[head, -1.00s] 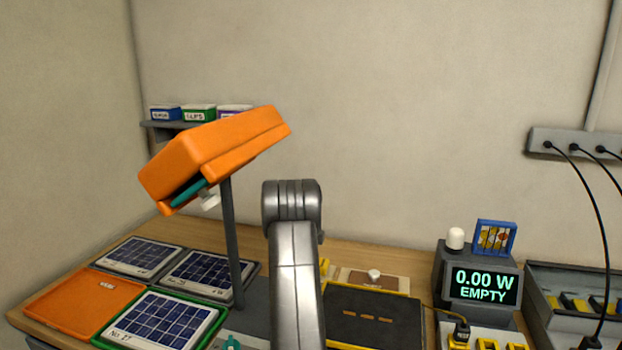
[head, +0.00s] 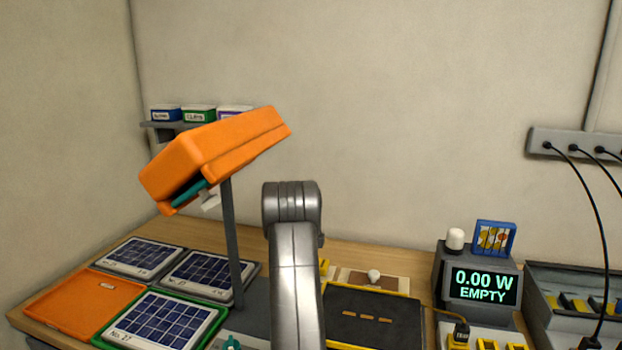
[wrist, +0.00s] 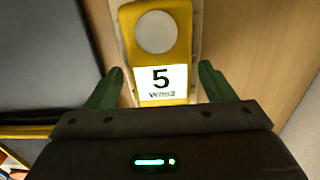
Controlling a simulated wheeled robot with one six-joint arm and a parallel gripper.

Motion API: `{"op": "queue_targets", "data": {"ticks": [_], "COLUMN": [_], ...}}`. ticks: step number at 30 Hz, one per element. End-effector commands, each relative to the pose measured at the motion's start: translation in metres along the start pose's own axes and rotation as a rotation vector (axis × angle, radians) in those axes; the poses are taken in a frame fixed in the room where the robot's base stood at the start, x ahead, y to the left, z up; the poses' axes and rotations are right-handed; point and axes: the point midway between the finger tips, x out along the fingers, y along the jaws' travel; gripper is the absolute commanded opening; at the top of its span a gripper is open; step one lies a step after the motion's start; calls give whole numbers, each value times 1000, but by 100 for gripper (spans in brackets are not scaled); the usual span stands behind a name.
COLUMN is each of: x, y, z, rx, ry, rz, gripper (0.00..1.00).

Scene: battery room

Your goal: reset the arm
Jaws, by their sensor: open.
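My grey arm (head: 295,270) rises in the middle of the head view, and my gripper is not visible there. In the wrist view my gripper (wrist: 160,83) is open, with its two green fingertips apart. A yellow plate (wrist: 184,55) with a white disc and a white label reading "5" shows beyond and between the fingertips. Nothing is visibly held. I cannot tell how far the plate is from the fingers.
An orange lamp head (head: 215,150) on a grey post stands left of my arm, above several solar panels and an orange tray (head: 75,303). A black pad (head: 390,322) lies right of my arm. A meter (head: 482,286) reads "0.00 W EMPTY". Cables hang at right.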

Motion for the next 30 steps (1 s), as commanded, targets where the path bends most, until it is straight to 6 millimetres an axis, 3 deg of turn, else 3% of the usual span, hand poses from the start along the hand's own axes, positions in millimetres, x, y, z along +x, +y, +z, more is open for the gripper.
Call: {"op": "queue_targets", "data": {"ticks": [1, 17, 18, 30], "x": [-19, -125, -108, -28], "y": [-3, -1, 0, -1], "z": [1, 0, 0, 0], "rx": [0, 0, 0, 0], "ry": [-4, -4, -1, -1], "rz": [-14, -12, -3, -5], "gripper": [76, 76, 76, 76]}}
